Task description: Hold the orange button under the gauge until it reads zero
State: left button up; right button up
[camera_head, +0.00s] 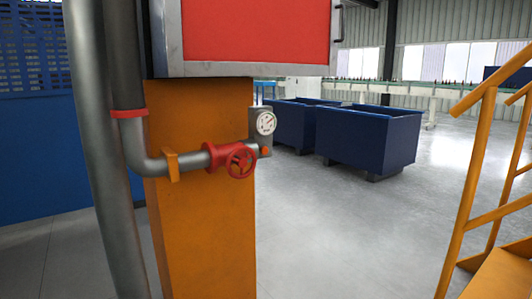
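A round white-faced gauge (266,123) is mounted on a grey housing at the right edge of an orange pillar. Its needle is too small to read. A small orange button (265,151) sits just below the gauge. A red valve wheel (241,161) on the pipe is close to the left of the button. Neither of my grippers shows in the head view, and nothing is seen touching the button.
The orange pillar (205,230) stands under a red panel (255,30) in a grey frame. Grey pipes (95,150) run down its left. Blue bins (368,140) stand behind on the right. Yellow stair rails (470,180) rise at far right. Open grey floor (340,235) lies between.

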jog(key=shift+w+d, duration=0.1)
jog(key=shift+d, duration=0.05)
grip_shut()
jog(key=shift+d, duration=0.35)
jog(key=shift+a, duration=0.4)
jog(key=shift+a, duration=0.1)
